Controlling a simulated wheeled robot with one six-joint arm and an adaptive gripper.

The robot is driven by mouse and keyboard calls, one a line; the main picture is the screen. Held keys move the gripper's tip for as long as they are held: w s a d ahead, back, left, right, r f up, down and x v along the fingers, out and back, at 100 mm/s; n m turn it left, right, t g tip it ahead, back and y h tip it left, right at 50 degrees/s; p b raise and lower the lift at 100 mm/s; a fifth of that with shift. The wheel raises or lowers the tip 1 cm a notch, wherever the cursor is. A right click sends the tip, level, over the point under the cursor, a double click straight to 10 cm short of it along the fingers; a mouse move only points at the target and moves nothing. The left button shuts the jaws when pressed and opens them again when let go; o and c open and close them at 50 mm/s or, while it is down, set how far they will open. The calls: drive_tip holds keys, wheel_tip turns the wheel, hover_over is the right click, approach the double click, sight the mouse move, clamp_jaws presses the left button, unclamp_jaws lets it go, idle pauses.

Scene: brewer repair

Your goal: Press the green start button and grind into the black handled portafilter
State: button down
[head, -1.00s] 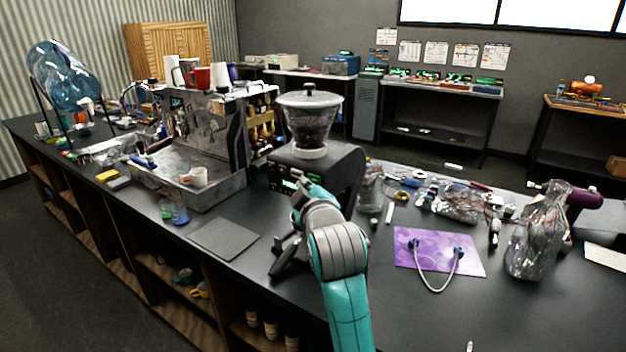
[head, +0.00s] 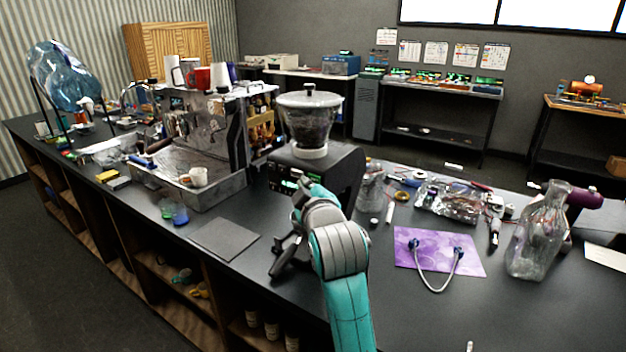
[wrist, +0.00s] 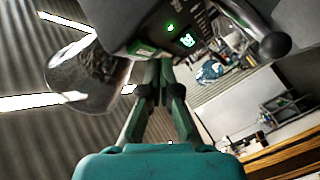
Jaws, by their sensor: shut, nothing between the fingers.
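The grinder (head: 345,165) stands on the dark counter, with a clear hopper (head: 308,115) of dark beans on top. Its front panel shows green lights in the head view. In the wrist view the panel has a lit green spot (wrist: 170,27), a green display (wrist: 186,40) and a green patch (wrist: 146,47) by my fingertips. My gripper (wrist: 163,64) is shut and empty, its tips at or very near the panel; contact cannot be told. The portafilter's black handle (head: 283,262) sticks out below the grinder front, left of my arm; its rounded end shows in the wrist view (wrist: 274,45).
A grey mat (head: 224,239) lies left of the handle. The espresso machine (head: 210,140) with a white cup (head: 198,176) stands further left.

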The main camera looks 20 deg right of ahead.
drive_tip(key=shift+w+d, duration=0.15)
drive_tip(key=shift+d, duration=0.1)
drive_tip(key=shift+w+d, duration=0.25)
drive_tip(key=shift+d, duration=0.05)
idle(0.8)
idle(0.3)
drive_tip(key=shift+s+a, duration=0.5)
drive_tip(key=shift+a, duration=0.15)
drive_tip(key=shift+a, duration=0.1)
drive_tip(key=s+a, duration=0.1)
drive_tip(key=a, duration=0.1)
drive_tip(key=s+a, duration=0.2)
idle(0.4)
idle(0.5)
